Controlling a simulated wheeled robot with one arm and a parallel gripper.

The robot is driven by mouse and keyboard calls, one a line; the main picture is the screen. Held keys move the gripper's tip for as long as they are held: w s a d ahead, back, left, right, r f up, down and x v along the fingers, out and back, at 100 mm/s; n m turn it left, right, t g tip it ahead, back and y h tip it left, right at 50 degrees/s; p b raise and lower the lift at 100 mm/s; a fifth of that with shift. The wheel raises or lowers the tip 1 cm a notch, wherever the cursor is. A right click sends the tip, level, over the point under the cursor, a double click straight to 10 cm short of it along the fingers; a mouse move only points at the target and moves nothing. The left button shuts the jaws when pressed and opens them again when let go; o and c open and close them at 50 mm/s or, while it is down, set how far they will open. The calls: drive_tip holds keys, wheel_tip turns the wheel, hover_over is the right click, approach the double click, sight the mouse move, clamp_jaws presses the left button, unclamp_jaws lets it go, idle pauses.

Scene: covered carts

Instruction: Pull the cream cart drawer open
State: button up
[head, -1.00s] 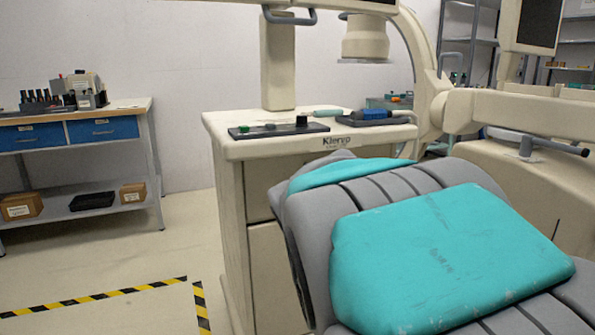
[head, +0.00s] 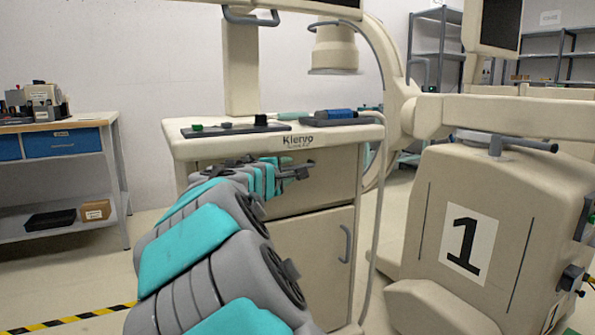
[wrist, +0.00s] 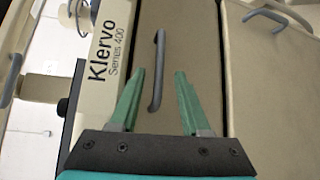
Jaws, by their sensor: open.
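The cream cart (head: 180,147) stands ahead with its top drawer (head: 330,188) under the "Klervo" label; the drawer looks closed. In the wrist view the drawer front (wrist: 197,45) fills the middle, turned on its side. Its grey bar handle (wrist: 159,50) shows between the two green fingers. My gripper (wrist: 158,76) is open, its fingers on either side of the handle in the picture; I cannot tell whether they touch it. In the head view my gripper (head: 306,170) is at the drawer front, and the drawer handle is not clearly visible there.
Below the drawer is a cart door (head: 310,250) with its own handle (head: 346,243). A tray of small tools (head: 235,129) lies on the cart top. A cream unit marked 1 (head: 420,220) stands at right. A workbench (head: 85,125) stands at left, with free floor between.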

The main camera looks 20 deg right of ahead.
drive_tip(key=shift+x, duration=2.9)
drive_tip(key=shift+c, duration=0.4)
clamp_jaws()
